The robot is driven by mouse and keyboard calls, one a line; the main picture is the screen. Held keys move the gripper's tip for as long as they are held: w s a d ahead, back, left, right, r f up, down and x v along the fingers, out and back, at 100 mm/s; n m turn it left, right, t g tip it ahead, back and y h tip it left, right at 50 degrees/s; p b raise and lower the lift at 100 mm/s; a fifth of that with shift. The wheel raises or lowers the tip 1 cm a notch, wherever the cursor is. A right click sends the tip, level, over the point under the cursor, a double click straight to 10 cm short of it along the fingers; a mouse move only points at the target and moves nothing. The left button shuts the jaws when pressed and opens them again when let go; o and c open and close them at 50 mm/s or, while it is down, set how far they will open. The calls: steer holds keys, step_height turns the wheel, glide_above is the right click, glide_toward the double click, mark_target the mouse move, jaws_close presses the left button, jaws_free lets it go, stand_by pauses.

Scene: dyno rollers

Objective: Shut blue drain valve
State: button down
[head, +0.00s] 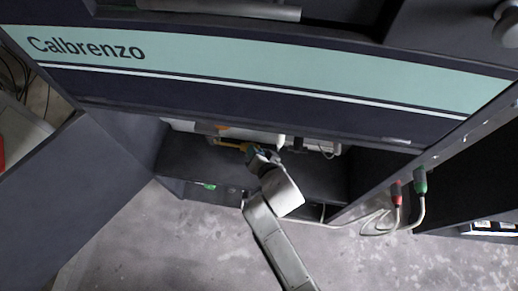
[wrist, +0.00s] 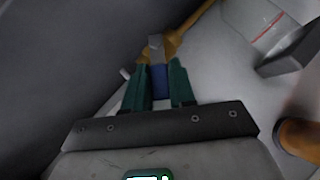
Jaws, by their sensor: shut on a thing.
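The blue drain valve handle (wrist: 159,80) is in the middle of the wrist view, between the two green fingers of my gripper (wrist: 159,88). The fingers are shut on it from both sides. A grey metal piece and a yellow-brown pipe (wrist: 176,38) lie just beyond the blue handle. In the head view my gripper (head: 262,156) reaches into the open cabinet bay, beside the yellow pipe (head: 230,143). The handle's own angle is hard to tell, as the fingers cover its sides.
A white cylinder (wrist: 250,22) with a red line and a dark bracket (wrist: 290,52) stand close on the right in the wrist view. An orange-brown part (wrist: 300,140) is at lower right. In the head view, red (head: 396,193) and green (head: 420,182) connectors with cables hang at right.

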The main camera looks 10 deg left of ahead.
steer(key=h, duration=0.1)
steer(key=a+n+h, duration=0.1)
steer(key=shift+a+r+n+g+h+b, duration=0.25)
steer(key=shift+r+n+g+h+b, duration=0.05)
steer(key=shift+r, duration=0.05)
steer(key=shift+a+r+n+h+b, duration=0.15)
steer(key=shift+a+n+h, duration=0.25)
steer(key=shift+h, duration=0.35)
steer(key=shift+a+f+n+h+b, duration=0.15)
steer(key=shift+a+n+h, duration=0.2)
steer(key=shift+h, duration=0.4)
steer(key=shift+r, duration=0.1)
steer(key=c, duration=1.3)
jaws_free()
steer(key=shift+r, duration=0.1)
steer(key=p+v, duration=0.3)
steer(key=v, duration=0.7)
steer(key=shift+s+r, duration=0.2)
steer(key=shift+r, duration=0.05)
